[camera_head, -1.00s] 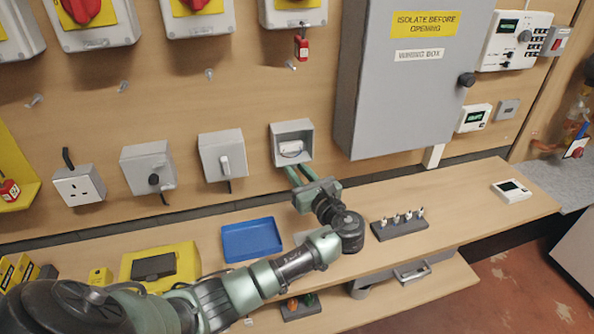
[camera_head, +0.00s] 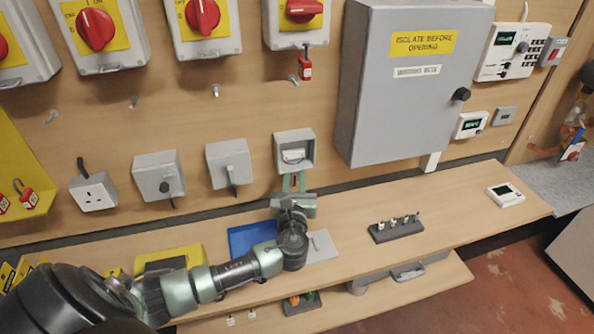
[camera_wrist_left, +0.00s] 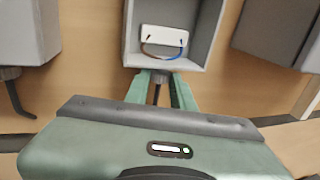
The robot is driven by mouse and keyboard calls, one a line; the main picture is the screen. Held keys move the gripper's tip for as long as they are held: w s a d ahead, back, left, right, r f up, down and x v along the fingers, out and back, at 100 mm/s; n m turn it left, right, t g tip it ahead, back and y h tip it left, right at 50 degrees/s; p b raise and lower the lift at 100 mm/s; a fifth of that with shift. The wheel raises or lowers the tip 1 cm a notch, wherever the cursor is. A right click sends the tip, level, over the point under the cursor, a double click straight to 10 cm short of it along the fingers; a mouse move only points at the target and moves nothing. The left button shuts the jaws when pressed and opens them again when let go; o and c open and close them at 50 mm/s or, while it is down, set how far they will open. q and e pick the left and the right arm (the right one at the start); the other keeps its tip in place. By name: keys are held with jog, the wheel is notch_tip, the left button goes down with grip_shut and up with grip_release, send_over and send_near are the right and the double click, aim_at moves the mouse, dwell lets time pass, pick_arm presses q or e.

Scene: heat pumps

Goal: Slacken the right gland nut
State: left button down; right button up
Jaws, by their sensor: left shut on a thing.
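The open grey box (camera_head: 280,153) is the rightmost of the small wall boxes. In the left wrist view my left gripper (camera_wrist_left: 158,80) has one finger on each side of a black cable (camera_wrist_left: 157,93) under the box floor. It is shut on the gland nut there, which the fingers mostly hide. My right gripper is not in view.
Closed grey boxes (camera_head: 159,175) (camera_head: 229,160) and a socket (camera_head: 94,190) are to the left. A grey wiring box (camera_head: 400,110) juts out at the right. On the bench lie a blue tray (camera_head: 240,240), a grey plate (camera_head: 322,246) and a dark rack (camera_head: 385,235).

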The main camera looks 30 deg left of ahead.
pick_arm(q)
jog(key=shift+s+a+m+t+h, duration=0.1)
jog(key=shift+a+m+t+h, duration=0.05)
jog(key=shift+m+t+h, duration=0.55)
jog(key=shift+s+a+m+t+h+b, duration=0.2)
jog(key=shift+m+h+b, duration=0.45)
jog(key=shift+h, duration=0.45)
jog(key=shift+w+a+m+t+h+b, duration=0.15)
jog(key=shift+m+t+h+b, duration=0.35)
jog(key=shift+h, duration=0.6)
jog(key=shift+s+a+m+t+h+b, duration=0.1)
jog(key=shift+m+h+b, duration=0.5)
jog(key=shift+m+h, duration=0.4)
